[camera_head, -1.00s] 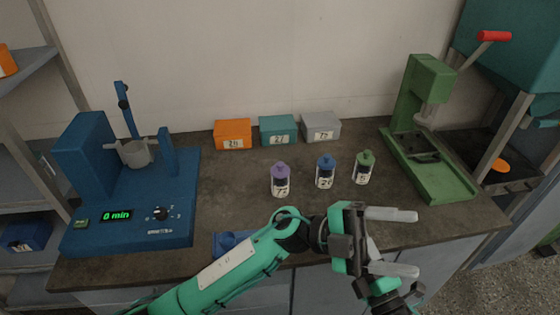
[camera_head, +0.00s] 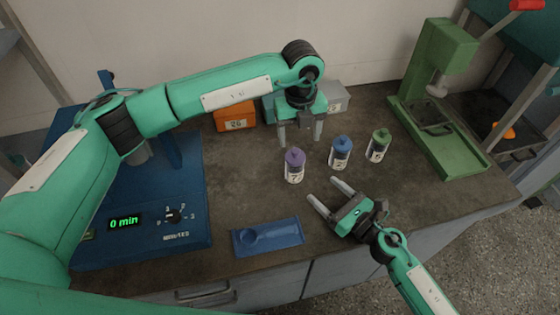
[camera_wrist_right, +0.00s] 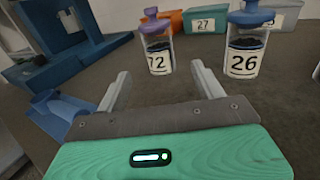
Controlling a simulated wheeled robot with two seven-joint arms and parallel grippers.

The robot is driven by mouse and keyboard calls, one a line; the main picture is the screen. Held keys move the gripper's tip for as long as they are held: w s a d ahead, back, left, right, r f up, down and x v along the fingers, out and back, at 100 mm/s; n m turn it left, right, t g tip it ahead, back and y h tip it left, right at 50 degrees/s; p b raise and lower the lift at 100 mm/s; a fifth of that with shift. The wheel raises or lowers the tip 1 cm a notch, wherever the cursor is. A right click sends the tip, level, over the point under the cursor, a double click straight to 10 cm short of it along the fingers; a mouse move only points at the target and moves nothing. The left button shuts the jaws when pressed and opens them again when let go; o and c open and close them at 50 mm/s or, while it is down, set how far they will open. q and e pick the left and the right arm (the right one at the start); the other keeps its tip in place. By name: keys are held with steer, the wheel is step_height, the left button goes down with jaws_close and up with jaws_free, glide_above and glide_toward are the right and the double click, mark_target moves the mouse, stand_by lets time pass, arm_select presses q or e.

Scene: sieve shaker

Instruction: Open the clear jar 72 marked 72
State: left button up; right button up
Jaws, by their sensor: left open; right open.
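The clear jar 72 (camera_head: 294,167) has a purple lid and stands upright, lid on. Its label reads 72 in the right wrist view (camera_wrist_right: 158,59), where it stands beyond and between my right gripper's fingers. My left gripper (camera_head: 300,142) is open and empty, fingers pointing down, appearing just behind the jar and above the table. My right gripper (camera_head: 325,191) is open and empty, in front and to the right of the jar, fingers pointing towards it. Neither gripper visibly touches the jar.
A blue-lidded jar 26 (camera_head: 340,154) and a green-lidded jar (camera_head: 378,147) stand to the right. An orange box (camera_head: 235,117) and two more boxes are behind. A blue tray (camera_head: 268,237) lies in front. The blue machine (camera_head: 150,240) is left, the green press (camera_head: 440,140) right.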

mark_target(291, 163)
arm_select(q)
steer(key=shift+w+a+r, duration=0.1)
steer(key=shift+w+a, duration=0.1)
steer(key=shift+a, duration=0.1)
arm_select(e)
steer(key=shift+a+f, duration=0.1)
steer(key=shift+f, duration=0.05)
arm_select(q)
steer(key=shift+r, duration=0.1)
arm_select(e)
steer(key=shift+w+a, duration=0.15)
steer(key=x, duration=1.3)
steer(key=shift+a, duration=0.2)
